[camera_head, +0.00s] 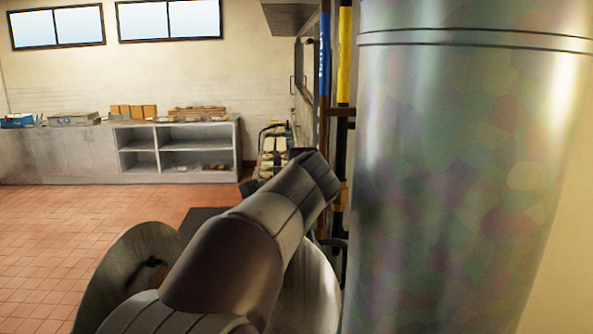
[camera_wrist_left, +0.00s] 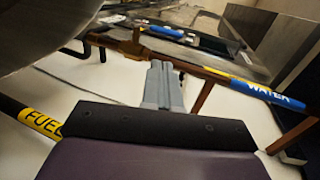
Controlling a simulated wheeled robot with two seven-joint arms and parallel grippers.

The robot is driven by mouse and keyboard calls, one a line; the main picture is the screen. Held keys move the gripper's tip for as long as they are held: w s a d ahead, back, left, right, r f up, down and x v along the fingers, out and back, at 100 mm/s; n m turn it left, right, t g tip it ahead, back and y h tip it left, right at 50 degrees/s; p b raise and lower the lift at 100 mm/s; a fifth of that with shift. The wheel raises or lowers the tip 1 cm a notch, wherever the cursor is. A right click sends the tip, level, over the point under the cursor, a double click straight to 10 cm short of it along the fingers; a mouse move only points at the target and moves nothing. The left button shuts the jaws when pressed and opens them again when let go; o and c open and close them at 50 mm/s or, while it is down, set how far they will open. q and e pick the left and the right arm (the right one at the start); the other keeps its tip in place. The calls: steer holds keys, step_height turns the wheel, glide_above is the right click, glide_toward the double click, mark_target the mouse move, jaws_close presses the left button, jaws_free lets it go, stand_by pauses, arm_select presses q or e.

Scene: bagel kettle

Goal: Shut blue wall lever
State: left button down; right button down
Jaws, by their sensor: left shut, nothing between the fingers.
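The wall pipes run upright in the head view, one with a blue band (camera_head: 325,55) and one with a yellow band (camera_head: 345,50). In the left wrist view, a brown pipe carries a blue WATER label (camera_wrist_left: 268,93), and a black pipe carries a yellow FUEL label (camera_wrist_left: 42,123). A small blue piece (camera_wrist_left: 165,31) shows beyond the brown pipe; I cannot tell if it is the lever. My left gripper (camera_wrist_left: 163,68) is shut and empty, its tips close to the brown pipe in the picture; contact is unclear. In the head view my forearm hides it. My right gripper is out of view.
A large metal cylinder (camera_head: 465,170) fills the right of the head view, close to the pipes. A round metal vessel (camera_head: 310,290) is partly behind my left arm. Grey shelving (camera_head: 180,130) stands at the back wall. The tiled floor (camera_head: 60,240) at left is clear.

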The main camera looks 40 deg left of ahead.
arm_select(q)
steer(key=r+p+x, duration=0.1)
steer(key=p+x, duration=0.4)
steer(key=x, duration=0.9)
steer(key=shift+w, duration=0.2)
steer(key=shift+a, duration=0.1)
